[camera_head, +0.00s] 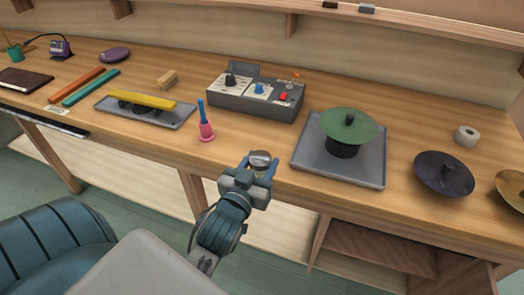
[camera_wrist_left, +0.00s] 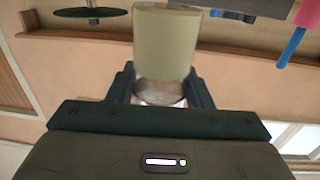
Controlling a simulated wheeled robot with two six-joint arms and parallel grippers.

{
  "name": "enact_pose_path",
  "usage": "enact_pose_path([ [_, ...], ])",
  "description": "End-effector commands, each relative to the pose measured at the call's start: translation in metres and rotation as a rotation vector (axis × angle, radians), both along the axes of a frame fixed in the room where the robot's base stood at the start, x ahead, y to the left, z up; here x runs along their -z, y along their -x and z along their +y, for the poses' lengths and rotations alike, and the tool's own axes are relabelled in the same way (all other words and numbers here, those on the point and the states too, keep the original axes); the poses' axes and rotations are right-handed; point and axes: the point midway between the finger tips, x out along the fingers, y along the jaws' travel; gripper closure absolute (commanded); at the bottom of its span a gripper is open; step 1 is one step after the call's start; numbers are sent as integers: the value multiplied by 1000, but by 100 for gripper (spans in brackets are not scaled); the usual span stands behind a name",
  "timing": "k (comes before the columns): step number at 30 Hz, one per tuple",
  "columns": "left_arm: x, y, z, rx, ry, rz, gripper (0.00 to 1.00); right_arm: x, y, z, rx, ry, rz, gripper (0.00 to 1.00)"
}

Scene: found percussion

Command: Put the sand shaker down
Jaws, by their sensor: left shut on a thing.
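The sand shaker (camera_head: 261,158) is between my left gripper's fingers (camera_head: 261,167) at the front edge of the workbench, and its grey rounded end faces up in the head view. In the left wrist view the shaker (camera_wrist_left: 163,42) is a pale cream cylinder with a shiny end, gripped between the two fingers (camera_wrist_left: 160,90). My left gripper is shut on it. I cannot tell whether its far end touches the bench. My right gripper is not in view.
A pink bell with a blue handle (camera_head: 206,131) stands left of the gripper. A grey tray (camera_head: 308,159) with a green disc (camera_head: 350,125) on a black base is to the right. The control box (camera_head: 252,101) sits behind. Bare wood (camera_head: 235,140) lies between.

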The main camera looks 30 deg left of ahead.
Motion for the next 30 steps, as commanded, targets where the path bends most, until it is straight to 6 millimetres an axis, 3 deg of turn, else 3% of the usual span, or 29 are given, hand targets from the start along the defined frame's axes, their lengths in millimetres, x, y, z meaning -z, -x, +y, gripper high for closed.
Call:
enact_pose_path([
  [8, 0, -8, 4, 4, -3, -1, 87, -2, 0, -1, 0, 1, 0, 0],
  [21, 6, -94, 60, 1, -5, -1, 87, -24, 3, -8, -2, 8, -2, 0],
  [30, 12, -124, 78, 1, -1, 0, 87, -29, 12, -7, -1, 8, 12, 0],
])
